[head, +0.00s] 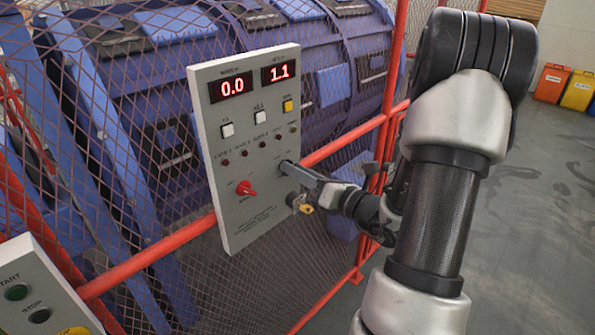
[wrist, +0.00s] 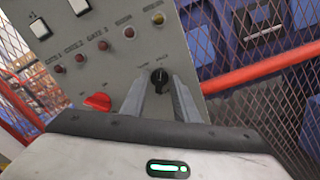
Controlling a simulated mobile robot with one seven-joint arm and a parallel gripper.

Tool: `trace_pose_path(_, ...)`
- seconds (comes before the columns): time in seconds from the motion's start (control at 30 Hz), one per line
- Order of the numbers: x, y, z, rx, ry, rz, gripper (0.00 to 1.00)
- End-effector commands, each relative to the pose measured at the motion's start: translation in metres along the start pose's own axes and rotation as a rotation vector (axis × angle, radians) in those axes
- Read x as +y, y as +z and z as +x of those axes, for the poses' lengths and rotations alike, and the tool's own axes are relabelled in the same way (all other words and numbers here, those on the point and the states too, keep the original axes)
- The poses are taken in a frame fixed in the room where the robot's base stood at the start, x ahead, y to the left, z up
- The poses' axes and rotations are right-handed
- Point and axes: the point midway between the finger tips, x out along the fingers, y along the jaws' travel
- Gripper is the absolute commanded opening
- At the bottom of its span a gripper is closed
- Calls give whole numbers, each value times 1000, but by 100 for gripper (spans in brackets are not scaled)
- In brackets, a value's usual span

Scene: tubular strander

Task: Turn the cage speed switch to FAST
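The grey control panel (head: 248,145) hangs on the red rail of the mesh fence. A black rotary knob sits on the panel's right side, partly hidden by my fingers in the head view; it shows in the wrist view (wrist: 159,77) with small labels too blurred to read. A red rotary knob (head: 245,188) is lower left of it and also shows in the wrist view (wrist: 98,102). My gripper (head: 289,169) is at the black knob, its fingers on either side of it in the wrist view (wrist: 162,88). The fingers are apart; contact with the knob is unclear.
Displays on the panel read 0.0 (head: 232,87) and 1.1 (head: 279,72). Several push buttons and red lamps sit above the knobs. A key-like part (head: 303,204) juts out below my gripper. A START/STOP box (head: 38,295) stands at lower left. Floor to the right is clear.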

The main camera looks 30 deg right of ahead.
Motion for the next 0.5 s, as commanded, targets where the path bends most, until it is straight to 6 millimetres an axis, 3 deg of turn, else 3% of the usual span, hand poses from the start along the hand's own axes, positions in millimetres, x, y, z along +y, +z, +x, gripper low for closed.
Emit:
trace_pose_path(0.27, -1, 0, -15, -1, -3, -2, 27)
trace_pose_path(0.5, -2, 0, -69, -3, -7, -2, 27)
